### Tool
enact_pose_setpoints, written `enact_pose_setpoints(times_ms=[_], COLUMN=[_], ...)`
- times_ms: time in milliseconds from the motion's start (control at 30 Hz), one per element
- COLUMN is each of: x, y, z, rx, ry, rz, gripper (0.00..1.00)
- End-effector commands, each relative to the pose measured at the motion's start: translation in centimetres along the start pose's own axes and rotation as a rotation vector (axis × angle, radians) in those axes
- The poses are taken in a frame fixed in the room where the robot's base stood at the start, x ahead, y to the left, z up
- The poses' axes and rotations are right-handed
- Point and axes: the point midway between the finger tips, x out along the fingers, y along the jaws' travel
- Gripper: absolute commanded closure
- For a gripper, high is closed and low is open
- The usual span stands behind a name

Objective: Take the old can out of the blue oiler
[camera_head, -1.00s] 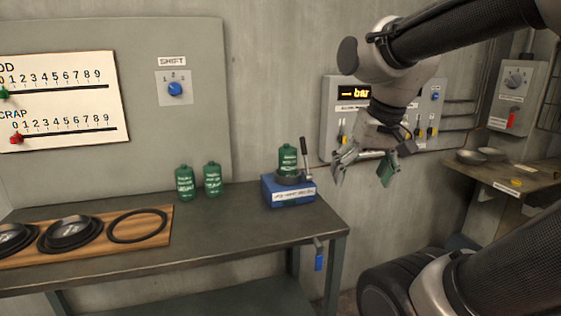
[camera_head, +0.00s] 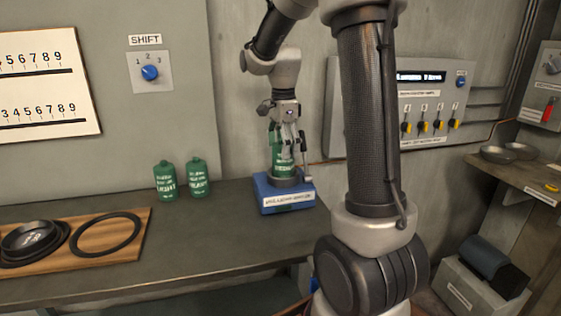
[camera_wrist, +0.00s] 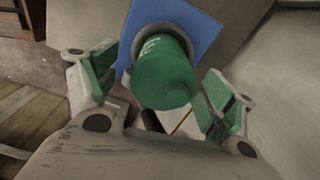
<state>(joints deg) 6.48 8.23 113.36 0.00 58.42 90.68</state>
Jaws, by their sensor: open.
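The blue oiler (camera_head: 284,196) stands on the bench near its right end, with a black lever at its right side. The old green can (camera_head: 284,160) sits upright in its round dark socket. My gripper (camera_head: 285,140) is above the oiler, pointing down at the can's upper part. In the wrist view the can (camera_wrist: 163,80) lies between the two open fingers (camera_wrist: 158,95), with a gap on each side. The blue oiler (camera_wrist: 190,14) shows behind it. In the head view my gripper partly hides the can's top.
Two other green cans (camera_head: 165,180) (camera_head: 197,177) stand on the bench left of the oiler. A wooden board (camera_head: 125,240) with black rings lies farther left. A panel with yellow levers (camera_head: 424,126) is on the wall at right. The bench in front of the oiler is clear.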

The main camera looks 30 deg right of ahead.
Motion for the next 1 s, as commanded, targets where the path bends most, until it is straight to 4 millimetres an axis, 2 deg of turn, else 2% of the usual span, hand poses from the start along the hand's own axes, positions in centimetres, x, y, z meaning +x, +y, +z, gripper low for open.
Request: enact_pose_setpoints(times_ms=[200,300,567,900,933,1000], x=[3.5,4.5,4.8,4.8,4.8,4.7], y=[-0.4,-0.4,-0.4,-0.4,-0.4,-0.5], z=[-0.1,-0.1,-0.1,-0.1,-0.1,-0.1], rx=[-0.001,-0.001,-0.002,-0.002,-0.002,-0.003], ry=[0.0,0.0,0.0,0.0,0.0,0.0], rz=[0.003,0.002,0.0,0.0,0.0,-0.002], gripper=[0.17,0.17,0.17,0.77,0.81,0.81])
